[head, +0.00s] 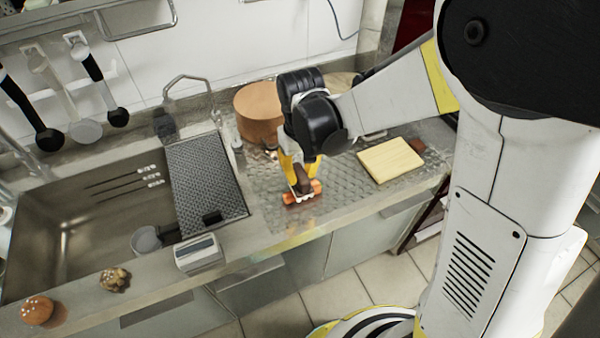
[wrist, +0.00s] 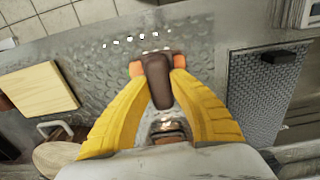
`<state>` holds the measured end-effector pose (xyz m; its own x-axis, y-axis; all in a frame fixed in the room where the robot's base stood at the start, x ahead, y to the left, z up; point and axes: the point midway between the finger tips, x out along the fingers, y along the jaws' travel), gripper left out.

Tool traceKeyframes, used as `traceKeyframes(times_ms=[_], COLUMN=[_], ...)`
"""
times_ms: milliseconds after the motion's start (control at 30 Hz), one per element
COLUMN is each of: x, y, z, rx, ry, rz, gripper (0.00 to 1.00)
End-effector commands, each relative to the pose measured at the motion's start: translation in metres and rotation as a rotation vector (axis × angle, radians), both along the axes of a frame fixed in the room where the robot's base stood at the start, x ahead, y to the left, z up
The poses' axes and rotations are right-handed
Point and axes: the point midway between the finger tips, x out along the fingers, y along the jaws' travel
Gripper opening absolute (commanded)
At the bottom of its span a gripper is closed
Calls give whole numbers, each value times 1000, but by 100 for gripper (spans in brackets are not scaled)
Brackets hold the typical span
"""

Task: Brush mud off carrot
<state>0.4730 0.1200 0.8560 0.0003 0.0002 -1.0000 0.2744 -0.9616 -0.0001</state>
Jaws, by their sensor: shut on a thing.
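The orange carrot (head: 316,187) lies on the patterned metal counter near its front edge. In the wrist view the carrot (wrist: 137,70) shows at both sides of a brown brush-like thing (wrist: 158,82), which hides its middle. My gripper (head: 298,178) points down with its yellow fingers shut on this brown brush. The brush is right over the carrot and appears to touch it, though the contact itself is hidden. I cannot make out mud on the visible ends of the carrot.
A cutting board (head: 390,160) lies to the right and a round wooden block (head: 258,112) stands behind. A dark textured mat (head: 205,180) and the sink (head: 95,225) are to the left. A small grey box (head: 199,253) sits on the front edge.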

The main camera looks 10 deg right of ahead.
Motion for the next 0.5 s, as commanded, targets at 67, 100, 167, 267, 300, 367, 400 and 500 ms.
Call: traceKeyframes(times_ms=[67,100,167,267,300,367,400,500], x=[0,-1,-2,-4,-5,-5,-5,-5], y=[1,3,7,14,15,16,15,15], z=[0,0,1,1,1,1,1,2], rx=[0,0,0,0,0,0,0,0], ry=[0,0,0,0,0,0,0,0], rz=[1,1,1,2,2,0,0,0], gripper=[0,0,0,0,0,0,0,0])
